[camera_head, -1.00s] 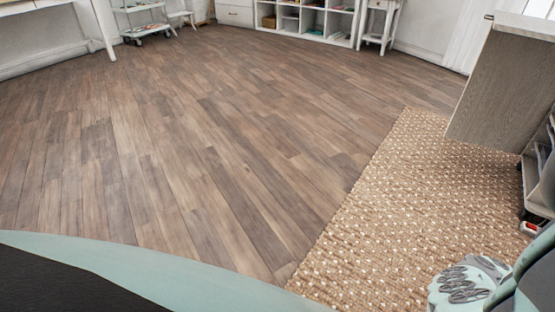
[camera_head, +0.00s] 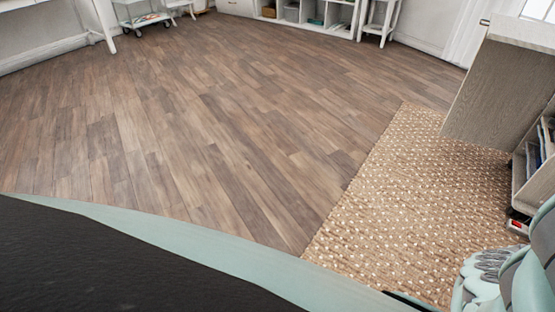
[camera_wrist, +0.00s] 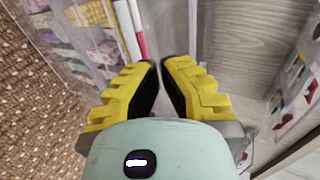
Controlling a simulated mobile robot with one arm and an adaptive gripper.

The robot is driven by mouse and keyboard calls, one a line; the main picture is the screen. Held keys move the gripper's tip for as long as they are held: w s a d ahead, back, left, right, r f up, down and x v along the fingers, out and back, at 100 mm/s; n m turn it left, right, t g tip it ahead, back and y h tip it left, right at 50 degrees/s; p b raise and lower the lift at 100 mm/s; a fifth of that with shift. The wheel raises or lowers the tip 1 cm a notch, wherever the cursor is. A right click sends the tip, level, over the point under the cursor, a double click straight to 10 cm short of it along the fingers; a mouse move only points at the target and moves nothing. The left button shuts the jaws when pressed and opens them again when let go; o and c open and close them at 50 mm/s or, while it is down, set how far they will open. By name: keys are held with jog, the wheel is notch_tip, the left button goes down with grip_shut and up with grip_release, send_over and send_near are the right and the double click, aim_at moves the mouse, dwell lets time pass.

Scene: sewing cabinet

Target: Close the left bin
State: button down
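The sewing cabinet's wood-grain bin or door panel (camera_head: 500,95) stands swung out at the right edge of the head view. A shelved part (camera_head: 528,165) with items shows beside it, cut off by the frame edge; I cannot tell whether this is the left bin. In the wrist view, a wood panel (camera_wrist: 255,30) is on the right and a clear-fronted rack (camera_wrist: 85,35) with sewing supplies is on the left. My gripper (camera_wrist: 162,65) has yellow fingers with a narrow gap between the tips and nothing visibly held. It points between rack and panel; contact is unclear.
A woven rug (camera_head: 400,200) lies under the cabinet side. The wooden floor (camera_head: 200,120) to the left is wide and clear. A white cart (camera_head: 143,18) and white shelves (camera_head: 310,15) stand along the far wall.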

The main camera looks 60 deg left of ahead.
jog(key=shift+w+d+r+p, duration=0.15)
jog(key=shift+d+r+p, duration=0.1)
jog(key=shift+r+p, duration=0.15)
dwell(0.5)
jog(key=c, duration=1.1)
grip_release()
jog(key=shift+a+f, duration=0.15)
jog(key=shift+f, duration=0.05)
jog(key=shift+a, duration=0.1)
jog(key=v, duration=1.2)
